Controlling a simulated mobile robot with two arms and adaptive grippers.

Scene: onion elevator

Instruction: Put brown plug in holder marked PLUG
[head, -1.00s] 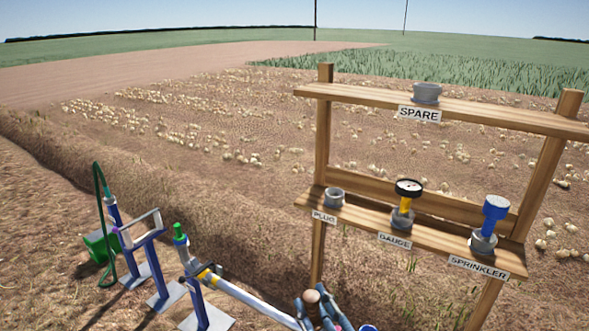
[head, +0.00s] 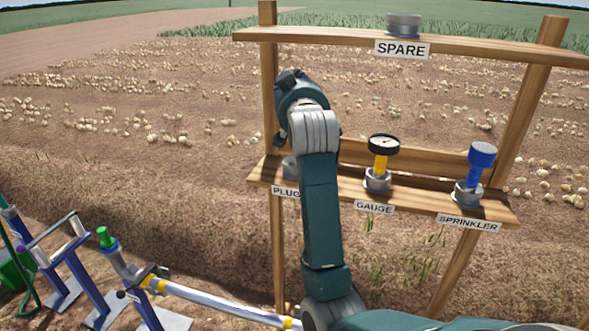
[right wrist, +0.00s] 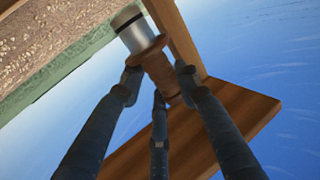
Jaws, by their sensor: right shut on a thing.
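The brown plug (right wrist: 157,68) is between the fingers of my right gripper (right wrist: 160,80) in the right wrist view. My right gripper is shut on its brown part. A pale metal end with a dark ring sticks out past the fingers. In the head view my right arm rises in front of the rack's left post, and its gripper and the plug are hidden behind the wrist. The grey holder (head: 289,167) above the PLUG label (head: 285,191) is mostly covered by my arm. I cannot tell the gap between plug and holder. My left gripper is not in view.
The gauge (head: 382,155) and blue sprinkler (head: 480,165) stand in holders on the lower shelf, right of my arm. An empty grey holder (head: 404,25) sits on the upper SPARE shelf. Pipe stands, one with a green top (head: 105,238), are at lower left.

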